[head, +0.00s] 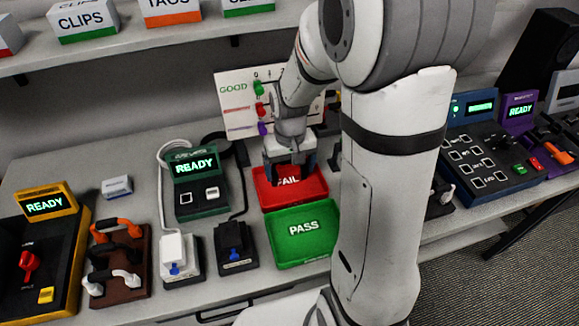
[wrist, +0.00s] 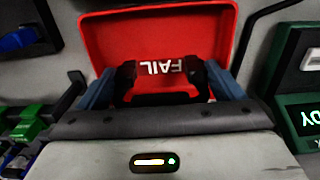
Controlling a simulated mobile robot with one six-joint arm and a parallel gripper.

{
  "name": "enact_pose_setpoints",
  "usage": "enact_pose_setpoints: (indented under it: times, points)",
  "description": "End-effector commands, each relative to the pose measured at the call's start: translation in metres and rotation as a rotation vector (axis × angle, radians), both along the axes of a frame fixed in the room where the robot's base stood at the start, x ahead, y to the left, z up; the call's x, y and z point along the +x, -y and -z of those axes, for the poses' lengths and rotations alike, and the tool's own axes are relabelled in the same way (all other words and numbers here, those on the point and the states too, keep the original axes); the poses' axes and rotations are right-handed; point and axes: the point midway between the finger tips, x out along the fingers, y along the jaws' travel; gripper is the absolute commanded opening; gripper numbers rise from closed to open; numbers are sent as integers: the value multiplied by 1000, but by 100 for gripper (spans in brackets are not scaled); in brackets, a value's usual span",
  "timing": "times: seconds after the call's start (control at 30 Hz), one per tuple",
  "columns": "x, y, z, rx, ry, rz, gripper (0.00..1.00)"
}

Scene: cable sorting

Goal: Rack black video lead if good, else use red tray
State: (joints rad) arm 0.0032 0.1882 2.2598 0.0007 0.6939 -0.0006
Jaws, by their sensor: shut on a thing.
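My gripper (head: 289,168) is over the red tray (head: 313,190), whose floor is marked FAIL. In the wrist view the gripper (wrist: 162,82) has its fingers apart, with a dark piece (wrist: 160,99) between them. It looks like part of the black video lead, but most of it is hidden by the gripper. The red tray (wrist: 105,35) lies directly beyond the fingertips in that view. I cannot tell whether the held piece touches the tray. The white board marked GOOD (head: 236,106), with coloured pegs, stands behind the tray, partly hidden by my arm.
A green PASS tray (head: 285,250) adjoins the red tray in front. A dark green tester reading READY (head: 197,178) stands to the left. Black (head: 235,255) and white (head: 180,270) docks sit before it. A shelf (head: 130,42) runs above the bench.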

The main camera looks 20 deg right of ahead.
Motion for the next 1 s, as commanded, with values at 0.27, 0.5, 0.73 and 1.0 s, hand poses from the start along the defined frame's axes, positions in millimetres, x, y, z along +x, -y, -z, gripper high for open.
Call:
enact_pose_setpoints:
  times: [0.27, 0.5, 0.73, 1.0]
  points:
    - [0, 0, 0, 0, 0, -1, 61]
    - [0, -1, 0, 0, 0, -1, 61]
    - [0, -1, 5, 0, 0, -2, 61]
    - [0, -1, 9, 0, 0, -2, 61]
